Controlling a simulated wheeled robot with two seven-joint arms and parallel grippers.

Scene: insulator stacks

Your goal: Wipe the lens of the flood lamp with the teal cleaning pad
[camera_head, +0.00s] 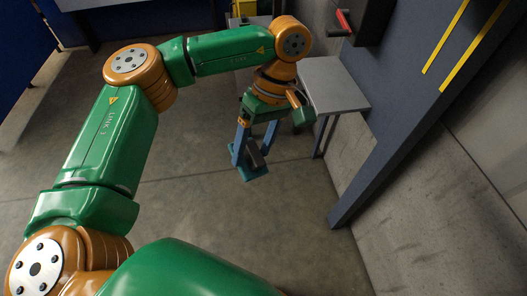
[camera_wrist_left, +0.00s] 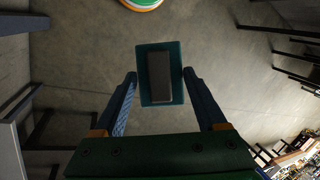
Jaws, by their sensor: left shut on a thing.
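The teal cleaning pad (camera_head: 257,174) is a flat teal plate with a grey block on its back. My left gripper (camera_head: 252,158) is shut on it, and the pad hangs below the fingers above the floor, left of the small grey table. In the left wrist view, the pad (camera_wrist_left: 142,76) shows its grey block facing the camera, and the blue fingers of my left gripper (camera_wrist_left: 160,77) stand on either side. I cannot make out the flood lamp or its lens in either view. My right gripper is not in view.
A small grey table (camera_head: 333,84) stands against the right wall. A dark box with a red handle (camera_head: 343,22) is above it. A dark blue post (camera_head: 392,140) with yellow strips rises at the right. The concrete floor below the pad is clear.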

